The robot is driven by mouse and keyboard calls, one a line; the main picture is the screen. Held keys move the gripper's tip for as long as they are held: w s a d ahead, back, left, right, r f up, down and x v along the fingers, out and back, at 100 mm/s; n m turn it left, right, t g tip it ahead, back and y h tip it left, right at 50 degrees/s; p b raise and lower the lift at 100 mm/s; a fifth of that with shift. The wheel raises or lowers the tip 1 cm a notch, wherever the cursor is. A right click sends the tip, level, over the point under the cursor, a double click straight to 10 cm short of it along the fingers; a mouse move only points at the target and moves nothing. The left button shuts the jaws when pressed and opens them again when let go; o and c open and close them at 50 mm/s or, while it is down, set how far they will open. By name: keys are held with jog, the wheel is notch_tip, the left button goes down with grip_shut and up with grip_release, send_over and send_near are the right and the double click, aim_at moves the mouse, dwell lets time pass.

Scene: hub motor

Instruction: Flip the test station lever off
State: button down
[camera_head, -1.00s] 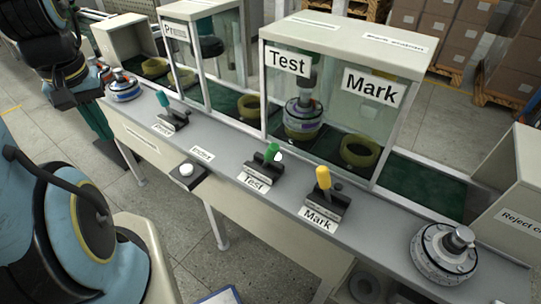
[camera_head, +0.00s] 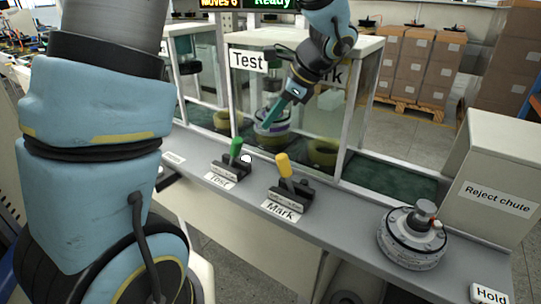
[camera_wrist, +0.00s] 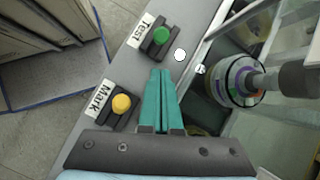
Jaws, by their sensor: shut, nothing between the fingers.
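The green test lever (camera_head: 235,149) stands on a dark base on the counter, behind a "Test" label (camera_head: 219,180). Its handle leans slightly; I cannot tell from that whether it is on or off. In the wrist view the lever (camera_wrist: 162,36) is just beyond my fingertips. My gripper (camera_head: 268,124) is shut and empty, its teal fingers pointing down in front of the glass booth, above and to the right of the lever, apart from it. The shut fingers (camera_wrist: 161,72) also show in the wrist view.
The yellow mark lever (camera_head: 284,167) stands to the right on the counter. A hub motor (camera_head: 270,130) sits inside the booth behind my gripper. A white button (camera_wrist: 180,54) is beside the test lever.

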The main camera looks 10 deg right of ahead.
aim_at(234, 155)
jog(key=shift+d, duration=0.1)
jog(key=p+x, duration=0.1)
jog(key=x, duration=0.9)
jog(key=shift+r, duration=0.15)
dwell(0.3)
jog(key=shift+w+a+r+g+h+p, duration=0.2)
jog(key=shift+a+g+h+p, duration=0.1)
jog(key=shift+p, duration=0.75)
